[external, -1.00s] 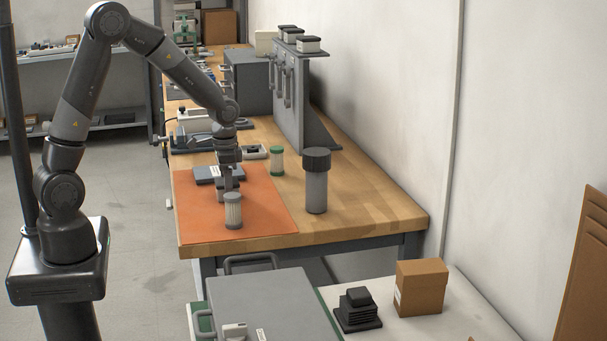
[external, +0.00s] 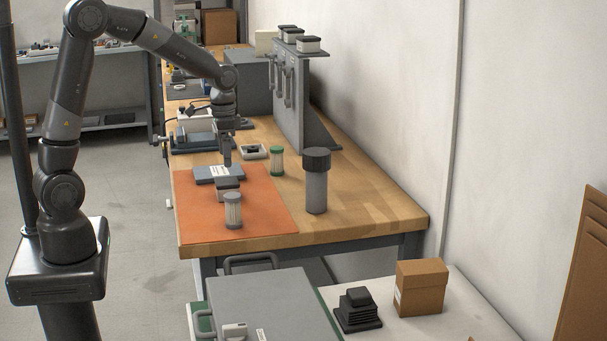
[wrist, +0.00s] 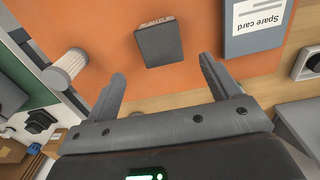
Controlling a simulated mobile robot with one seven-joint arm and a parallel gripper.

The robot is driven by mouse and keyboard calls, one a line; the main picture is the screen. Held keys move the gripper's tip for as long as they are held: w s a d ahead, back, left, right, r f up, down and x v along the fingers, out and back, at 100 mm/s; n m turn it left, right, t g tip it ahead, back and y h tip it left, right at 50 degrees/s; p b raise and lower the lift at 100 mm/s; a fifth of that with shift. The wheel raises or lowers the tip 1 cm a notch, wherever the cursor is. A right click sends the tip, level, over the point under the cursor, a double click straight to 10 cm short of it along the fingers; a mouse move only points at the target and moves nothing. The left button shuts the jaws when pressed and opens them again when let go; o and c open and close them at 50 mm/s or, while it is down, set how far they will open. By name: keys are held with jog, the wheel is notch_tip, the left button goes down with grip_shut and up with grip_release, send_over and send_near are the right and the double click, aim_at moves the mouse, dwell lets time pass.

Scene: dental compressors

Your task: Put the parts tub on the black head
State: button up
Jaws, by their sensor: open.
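The parts tub appears to be the small grey tub with a dark top (external: 227,186), standing on the orange mat just behind a pleated filter. In the wrist view its dark square top (wrist: 160,43) lies ahead of and between my fingertips, apart from both. My gripper (external: 228,163) is open and empty, raised above the mat behind the tub; its spread fingers also show in the wrist view (wrist: 163,78). The black head (external: 317,158) is the ribbed dark cap on an upright grey cylinder, right of the mat. Nothing rests on it.
The white pleated filter (external: 233,210) stands close to the tub. A spare card (external: 218,174) lies at the mat's rear. A green-capped filter (external: 277,161) stands behind the cylinder. A grey upright panel (external: 290,105) stands behind.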

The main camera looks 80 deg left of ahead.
jog(key=shift+r, duration=1.6)
jog(key=s+d+r+t, duration=0.2)
jog(key=s+d+r, duration=0.2)
jog(key=s+d, duration=0.3)
jog(key=s+d+r+t, duration=0.3)
jog(key=s+d, duration=0.4)
jog(key=s, duration=0.6)
jog(key=shift+d+r+t, duration=0.3)
jog(key=shift+d+r, duration=0.1)
jog(key=shift+r, duration=0.45)
jog(key=shift+o, duration=0.5)
jog(key=shift+s+d, duration=0.1)
jog(key=shift+s, duration=0.2)
jog(key=shift+w+f, duration=0.1)
jog(key=shift+w, duration=0.05)
